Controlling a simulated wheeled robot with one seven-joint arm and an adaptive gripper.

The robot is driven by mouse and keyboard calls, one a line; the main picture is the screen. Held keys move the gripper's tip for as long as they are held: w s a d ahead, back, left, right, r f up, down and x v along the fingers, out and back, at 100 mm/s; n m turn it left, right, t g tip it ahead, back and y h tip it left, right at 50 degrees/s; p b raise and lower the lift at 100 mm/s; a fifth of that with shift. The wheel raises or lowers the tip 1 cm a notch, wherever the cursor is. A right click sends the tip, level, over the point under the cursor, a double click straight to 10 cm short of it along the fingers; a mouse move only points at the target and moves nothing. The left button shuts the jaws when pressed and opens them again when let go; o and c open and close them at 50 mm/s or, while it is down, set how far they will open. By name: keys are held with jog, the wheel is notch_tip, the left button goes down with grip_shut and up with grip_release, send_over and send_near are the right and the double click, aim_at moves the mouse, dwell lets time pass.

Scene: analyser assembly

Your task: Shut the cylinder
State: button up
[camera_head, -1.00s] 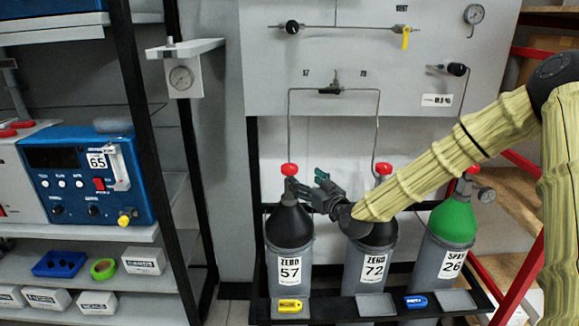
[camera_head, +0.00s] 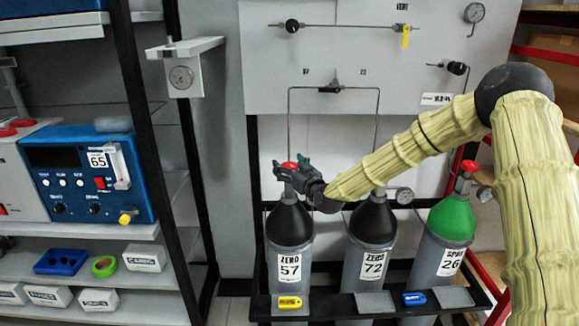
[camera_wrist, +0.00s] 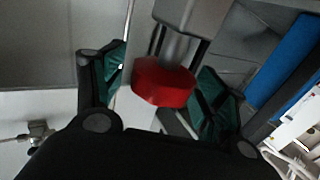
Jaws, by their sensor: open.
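Three gas cylinders stand in a black rack. Cylinder 57 (camera_head: 290,240) is grey with a black shoulder and a red valve knob (camera_head: 289,166) on top. Cylinder 72 (camera_head: 371,238) is alike, its knob hidden behind my arm. Cylinder 26 (camera_head: 444,238) has a green shoulder and a red knob (camera_head: 469,166). My gripper (camera_head: 290,168) is open at the knob of cylinder 57. In the wrist view the red knob (camera_wrist: 164,82) lies between the two green-padded fingers, with the gripper (camera_wrist: 160,85) not closed on it; contact cannot be told.
A grey panel (camera_head: 420,75) with valves and thin pipes rises behind the cylinders. A yellow tag (camera_head: 289,302) and a blue tag (camera_head: 415,299) lie on the rack's front ledge (camera_head: 340,307). Shelves with a blue analyser (camera_head: 85,178) stand at the left.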

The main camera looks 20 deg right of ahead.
jog(key=c, duration=1)
jog(key=shift+c, duration=0.2)
jog(key=shift+m+h, duration=0.3)
jog(key=shift+h, duration=0.3)
jog(key=m+h, duration=0.3)
jog(key=h, duration=0.1)
jog(key=shift+a, duration=0.1)
jog(key=shift+m+g+h, duration=0.35)
jog(key=shift+m+h, duration=0.7)
jog(key=shift+h, duration=0.6)
jog(key=shift+m+g+h, duration=0.35)
jog(key=shift+m+h, duration=0.7)
jog(key=shift+h, duration=0.9)
